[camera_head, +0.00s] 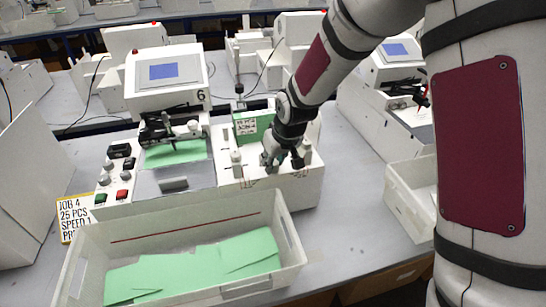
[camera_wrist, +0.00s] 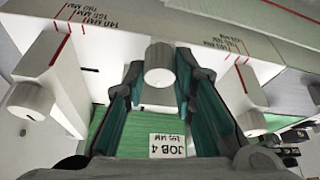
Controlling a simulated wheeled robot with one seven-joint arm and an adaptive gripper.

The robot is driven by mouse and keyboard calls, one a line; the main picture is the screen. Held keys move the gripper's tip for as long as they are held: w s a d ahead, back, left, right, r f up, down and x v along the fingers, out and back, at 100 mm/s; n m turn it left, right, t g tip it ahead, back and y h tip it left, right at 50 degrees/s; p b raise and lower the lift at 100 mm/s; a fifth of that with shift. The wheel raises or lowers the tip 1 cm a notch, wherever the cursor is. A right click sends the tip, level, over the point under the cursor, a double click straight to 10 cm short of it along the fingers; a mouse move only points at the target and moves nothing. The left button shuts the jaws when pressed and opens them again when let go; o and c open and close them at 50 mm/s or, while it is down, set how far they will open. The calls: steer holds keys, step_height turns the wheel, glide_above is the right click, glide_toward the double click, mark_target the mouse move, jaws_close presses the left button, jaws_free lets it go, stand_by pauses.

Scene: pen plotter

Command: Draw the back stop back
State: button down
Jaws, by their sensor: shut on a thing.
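My gripper (camera_head: 285,160) is at the feed end of the plotter, above its white right-hand bed. In the wrist view its two dark fingers (camera_wrist: 160,75) stand on either side of a round white knob (camera_wrist: 158,62), apparently the back stop's, and are shut on it. My gripper hides this knob in the head view. A green sheet stack with a JOB 4 label (camera_wrist: 168,146) lies beyond the knob in the wrist view; green paper with a label (camera_head: 252,126) also shows behind my gripper in the head view. The rest of the back stop is mostly hidden.
White side knobs (camera_wrist: 30,100) (camera_wrist: 250,122) flank my gripper, near red scale marks (camera_wrist: 232,50). The plotter's control box (camera_head: 165,78) with a blue screen stands left. A white bin (camera_head: 180,225) with green sheets stands in front. Another white bin (camera_head: 410,195) is at right.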

steer(key=shift+s+f, duration=0.1)
steer(key=shift+s, duration=0.15)
steer(key=c, duration=1.3)
jaws_free()
steer(key=shift+c, duration=0.2)
steer(key=v, duration=1.2)
steer(key=shift+d, duration=0.15)
steer(key=s+d+r+m+h, duration=0.2)
steer(key=s+d+r, duration=0.5)
steer(key=s+r, duration=0.35)
steer(key=s+d+r+m, duration=0.1)
steer(key=s+d, duration=0.2)
steer(key=s, duration=0.4)
steer(key=s+d+r+m+t, duration=0.1)
steer(key=s+d, duration=0.1)
steer(key=s, duration=0.6)
steer(key=shift+d+r+m, duration=0.25)
steer(key=shift+d+m, duration=0.15)
